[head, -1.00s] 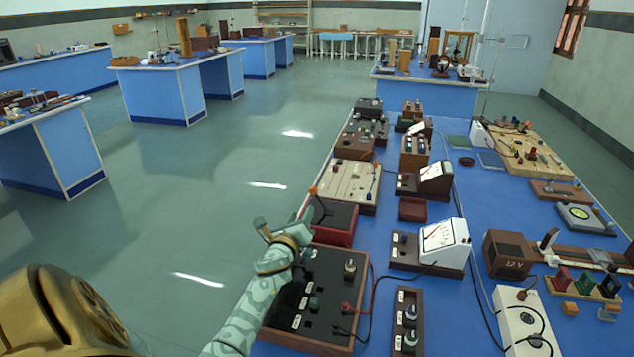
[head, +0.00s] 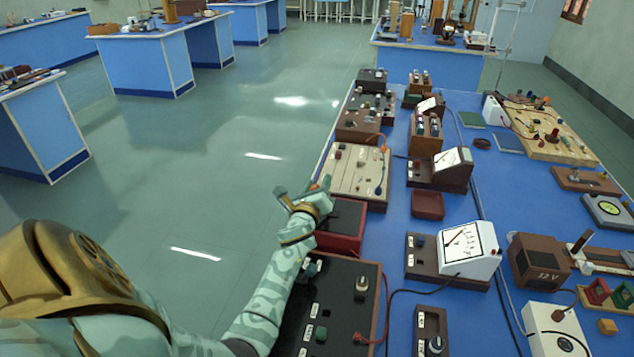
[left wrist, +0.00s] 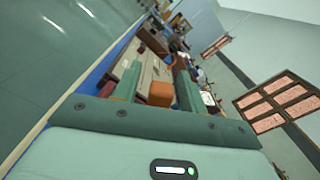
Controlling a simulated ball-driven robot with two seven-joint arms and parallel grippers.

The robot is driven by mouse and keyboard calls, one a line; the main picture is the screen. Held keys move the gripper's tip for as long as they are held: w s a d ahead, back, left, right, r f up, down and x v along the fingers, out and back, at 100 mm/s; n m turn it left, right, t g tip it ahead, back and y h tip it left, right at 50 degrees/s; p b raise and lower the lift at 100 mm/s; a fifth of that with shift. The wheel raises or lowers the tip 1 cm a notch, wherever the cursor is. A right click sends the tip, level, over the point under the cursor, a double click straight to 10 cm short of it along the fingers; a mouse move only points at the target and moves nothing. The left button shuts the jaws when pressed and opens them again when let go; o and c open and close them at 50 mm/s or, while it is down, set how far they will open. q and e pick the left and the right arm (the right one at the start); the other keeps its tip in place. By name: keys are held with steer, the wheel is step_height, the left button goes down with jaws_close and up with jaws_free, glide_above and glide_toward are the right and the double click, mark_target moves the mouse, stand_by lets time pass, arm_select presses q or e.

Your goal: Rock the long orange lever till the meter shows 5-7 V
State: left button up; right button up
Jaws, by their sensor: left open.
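My left gripper (head: 304,188) is open above the left edge of a red box with a black top (head: 343,220). The orange-tipped lever on this box is hidden behind the gripper in the head view. In the left wrist view an orange piece (left wrist: 160,93), apparently the lever's end, shows between the two open fingers (left wrist: 158,78); I cannot tell whether they touch it. A white meter (head: 469,245) stands to the right on a brown base. Its needle reading is too small to tell. My right gripper is not in view.
A black panel with knobs (head: 335,300) lies in front of the red box, and a pale wooden board (head: 356,172) lies behind it. A smaller meter (head: 447,160), a small red tray (head: 428,205) and a 12 V box (head: 540,258) stand to the right. Cables cross the blue bench.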

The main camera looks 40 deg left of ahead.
arm_select(q)
steer(key=c, duration=0.4)
jaws_close()
